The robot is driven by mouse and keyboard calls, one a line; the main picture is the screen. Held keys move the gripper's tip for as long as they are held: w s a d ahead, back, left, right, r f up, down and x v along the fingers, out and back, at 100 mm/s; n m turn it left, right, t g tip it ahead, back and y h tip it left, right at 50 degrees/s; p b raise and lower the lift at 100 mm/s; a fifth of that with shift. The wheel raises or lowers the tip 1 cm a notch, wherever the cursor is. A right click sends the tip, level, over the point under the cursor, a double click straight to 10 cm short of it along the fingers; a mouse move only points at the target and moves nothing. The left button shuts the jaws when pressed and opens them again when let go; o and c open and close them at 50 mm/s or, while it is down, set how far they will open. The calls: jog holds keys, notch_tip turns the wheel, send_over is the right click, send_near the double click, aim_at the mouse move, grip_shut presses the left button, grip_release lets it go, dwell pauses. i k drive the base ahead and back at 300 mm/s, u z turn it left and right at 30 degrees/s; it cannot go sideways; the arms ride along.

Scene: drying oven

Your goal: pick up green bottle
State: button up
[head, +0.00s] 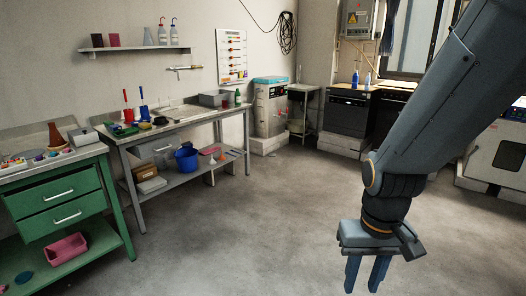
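A small green bottle (238,98) stands upright near the far right end of the grey metal workbench (190,118), next to a grey box-like tray (213,98). It is small and far away in the head view. My gripper (361,287) hangs pointing down in the right foreground over the floor, far from the bottle. Its two fingers are apart with nothing between them.
A green drawer cabinet (62,190) stands at the left. A blue bucket (187,160) and boxes sit on the workbench's lower shelf. Blue bottles (355,79) stand on the back counter. A white oven (500,155) is at right. The middle floor is clear.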

aim_at(238, 94)
jog(key=i, duration=2.2)
jog(key=u, duration=0.55)
jog(key=i, duration=3.6)
